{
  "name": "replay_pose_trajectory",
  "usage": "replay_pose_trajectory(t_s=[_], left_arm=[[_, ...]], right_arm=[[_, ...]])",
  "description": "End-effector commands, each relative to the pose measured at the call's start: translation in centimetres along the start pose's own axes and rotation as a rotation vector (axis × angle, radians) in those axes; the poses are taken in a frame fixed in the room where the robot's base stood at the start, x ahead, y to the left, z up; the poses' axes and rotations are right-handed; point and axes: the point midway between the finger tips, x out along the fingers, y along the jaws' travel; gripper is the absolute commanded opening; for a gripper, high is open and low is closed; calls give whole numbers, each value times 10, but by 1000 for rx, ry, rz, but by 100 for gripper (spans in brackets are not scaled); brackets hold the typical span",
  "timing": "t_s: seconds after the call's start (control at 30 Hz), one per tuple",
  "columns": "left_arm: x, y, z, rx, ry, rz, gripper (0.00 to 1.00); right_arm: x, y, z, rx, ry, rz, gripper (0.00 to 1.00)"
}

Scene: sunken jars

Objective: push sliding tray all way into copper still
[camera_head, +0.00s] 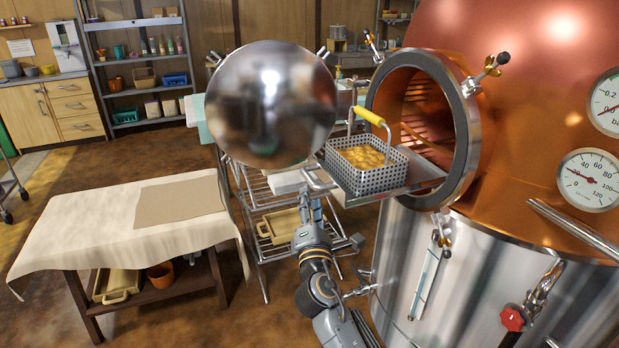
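The copper still (510,130) stands at the right, its round port (470,120) open towards the left. The sliding tray (422,188) is a flat metal plate that sticks out of the port, partly inside it. On it sits a perforated metal basket (365,178) with a yellow handle and yellowish contents. My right gripper (313,186) is at the tray's outer left end, close to its front handle. It is small and partly hidden there, so I cannot tell whether its fingers are open or closed, or touching. My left gripper is not in view.
A shiny domed door (270,105) stands open left of the port. A wire rack cart (285,225) is below the tray. A cloth-covered table (110,225) is at the left, with open floor behind it. Clamp knobs (490,68) stick out around the port rim.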

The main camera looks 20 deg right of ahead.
Motion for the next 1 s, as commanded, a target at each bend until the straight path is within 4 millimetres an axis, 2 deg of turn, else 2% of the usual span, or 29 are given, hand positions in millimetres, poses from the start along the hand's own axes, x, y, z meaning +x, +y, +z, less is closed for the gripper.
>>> replay_pose_trajectory(t_s=[0.03,0.2,0.4,0.57,0.83,0.87,1.0], left_arm=[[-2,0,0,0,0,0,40],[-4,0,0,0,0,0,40],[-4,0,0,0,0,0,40],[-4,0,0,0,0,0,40],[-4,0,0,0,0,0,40],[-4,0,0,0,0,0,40],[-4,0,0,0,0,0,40]], right_arm=[[13,1,1,-1,-2,0,39],[47,0,0,0,-1,-1,39],[74,0,0,1,0,-1,39],[82,-1,0,2,0,-1,39],[83,-1,0,2,1,-1,39],[83,-1,0,2,1,-1,35],[83,-1,0,2,1,-1,7]])
